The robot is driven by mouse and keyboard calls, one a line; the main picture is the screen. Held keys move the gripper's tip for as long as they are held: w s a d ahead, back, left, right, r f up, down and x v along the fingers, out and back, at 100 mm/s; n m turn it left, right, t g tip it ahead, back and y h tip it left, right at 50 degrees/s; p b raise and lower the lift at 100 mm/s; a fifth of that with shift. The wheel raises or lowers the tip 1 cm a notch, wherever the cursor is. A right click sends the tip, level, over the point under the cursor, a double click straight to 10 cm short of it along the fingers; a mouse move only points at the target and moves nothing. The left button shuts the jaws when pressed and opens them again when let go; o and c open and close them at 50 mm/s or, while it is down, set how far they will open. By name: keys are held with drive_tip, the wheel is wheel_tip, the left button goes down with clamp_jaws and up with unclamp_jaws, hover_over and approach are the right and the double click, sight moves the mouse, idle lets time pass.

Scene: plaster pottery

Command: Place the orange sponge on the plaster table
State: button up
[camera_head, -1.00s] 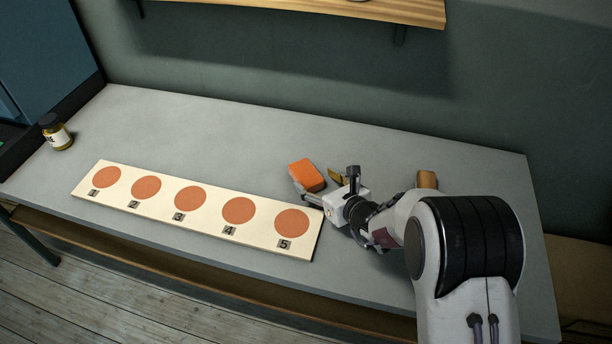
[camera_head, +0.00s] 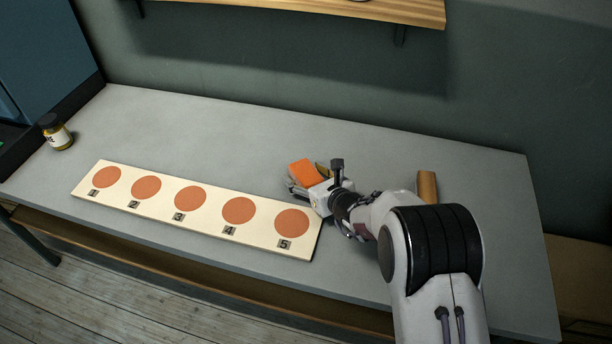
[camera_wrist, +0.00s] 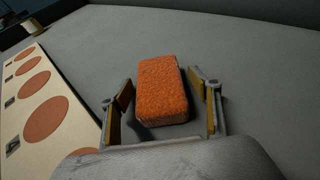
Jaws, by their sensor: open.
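The orange sponge (camera_head: 301,171) is a small block on the grey table, just behind the right end of the numbered board. My gripper (camera_head: 307,180) is low at the sponge, partly hiding it in the head view. In the wrist view the sponge (camera_wrist: 161,90) lies between the two spread fingers of my gripper (camera_wrist: 165,112), with gaps on both sides. The gripper is open and holds nothing. The grey table (camera_head: 235,130) is the surface under the sponge; I cannot tell if this is the plaster table.
A cream board (camera_head: 166,206) with several orange circles and numbers lies along the front left. A jar (camera_head: 58,135) stands at the far left. The table's back middle is clear.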

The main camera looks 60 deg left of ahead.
sight(306, 171)
idle(0.3)
drive_tip(key=c, duration=1.1)
drive_tip(key=shift+o, duration=0.2)
drive_tip(key=shift+r, duration=0.1)
drive_tip(key=shift+r, duration=4.9)
drive_tip(key=shift+r, duration=0.1)
